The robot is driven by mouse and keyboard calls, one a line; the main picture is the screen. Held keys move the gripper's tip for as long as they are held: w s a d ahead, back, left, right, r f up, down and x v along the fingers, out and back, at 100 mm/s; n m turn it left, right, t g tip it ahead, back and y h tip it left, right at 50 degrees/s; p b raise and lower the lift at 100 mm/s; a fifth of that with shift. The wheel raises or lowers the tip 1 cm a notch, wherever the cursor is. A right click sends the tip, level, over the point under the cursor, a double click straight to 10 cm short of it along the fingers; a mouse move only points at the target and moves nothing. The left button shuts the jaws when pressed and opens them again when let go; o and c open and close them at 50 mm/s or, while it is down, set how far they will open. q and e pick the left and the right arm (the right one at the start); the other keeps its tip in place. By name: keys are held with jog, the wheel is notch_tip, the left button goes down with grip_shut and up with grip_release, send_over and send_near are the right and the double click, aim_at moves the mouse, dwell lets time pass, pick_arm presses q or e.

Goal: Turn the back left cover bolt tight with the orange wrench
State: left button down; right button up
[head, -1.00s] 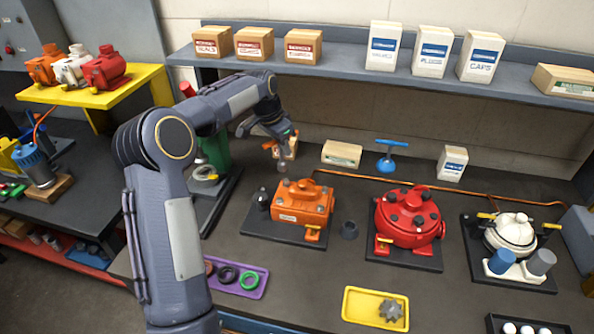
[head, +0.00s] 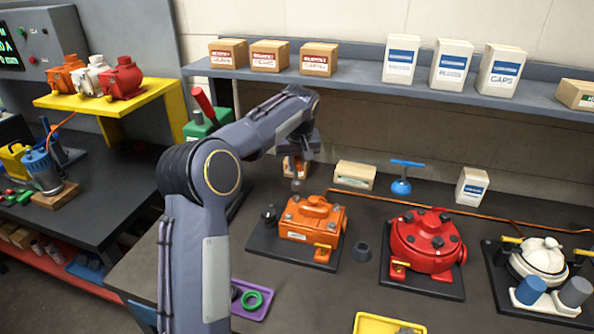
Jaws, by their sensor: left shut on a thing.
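The orange motor (head: 312,219) sits on a dark base plate, with dark bolts around its raised cover. The cover's back left corner lies just below my left gripper (head: 297,160). My left gripper is shut on a tool, taken to be the orange wrench, whose grey end (head: 297,184) points down just over that corner. Some orange shows beside the fingers, but the tool is mostly hidden by them. I cannot tell whether its tip touches the bolt. My right gripper is not in view.
A red motor (head: 428,240) and a white motor (head: 540,262) stand to the right. A blue-handled tool (head: 401,180) and a box (head: 355,175) stand behind. The shelf (head: 350,75) overhangs the bench back.

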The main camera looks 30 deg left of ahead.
aim_at(295, 180)
pick_arm(q)
jog(key=n+g+p, duration=0.1)
jog(key=n+p, duration=0.1)
jog(key=n, duration=0.1)
jog(key=n+g+p, duration=0.1)
jog(key=n+p, duration=0.1)
jog(key=n, duration=0.2)
jog(key=n+y+p, duration=0.1)
jog(key=n+p, duration=0.2)
jog(key=n, duration=0.1)
jog(key=shift+s+f+g, duration=0.15)
jog(key=shift+f+g, duration=0.15)
jog(key=shift+g, duration=0.1)
jog(key=shift+a+f+n+g+p, duration=0.15)
jog(key=shift+n+g+p, duration=0.35)
jog(key=shift+n, duration=0.6)
jog(key=shift+s+f+n, duration=0.1)
jog(key=shift+f+n, duration=0.25)
jog(key=shift+n, duration=0.25)
jog(key=shift+f+b, duration=0.95)
jog(key=shift+f, duration=0.2)
